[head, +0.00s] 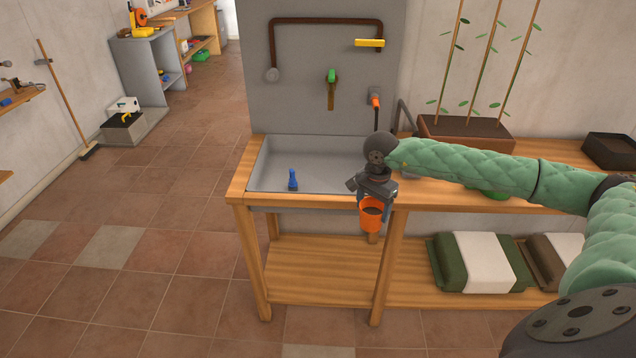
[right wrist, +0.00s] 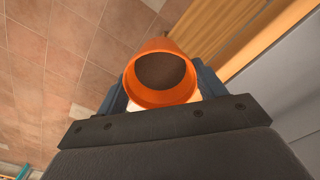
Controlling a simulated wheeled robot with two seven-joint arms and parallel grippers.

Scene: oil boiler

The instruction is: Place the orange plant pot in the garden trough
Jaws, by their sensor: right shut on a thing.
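The orange plant pot (head: 371,216) hangs in front of the wooden bench's front edge, held by my right gripper (head: 372,203). In the right wrist view the pot (right wrist: 163,101) sits between the two blue-grey fingers (right wrist: 161,86), its round mouth facing the camera and dark soil inside. The grey garden trough (head: 320,152) is a shallow basin set in the bench top, behind and to the left of the pot. The pot is outside the trough, near its front right corner, which my gripper and wrist partly hide. My left gripper is not in view.
A blue bottle-like object (head: 293,180) stands in the trough's front left part. A brown planter (head: 466,134) with tall canes stands at the back right. Folded bags (head: 480,262) lie on the lower shelf.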

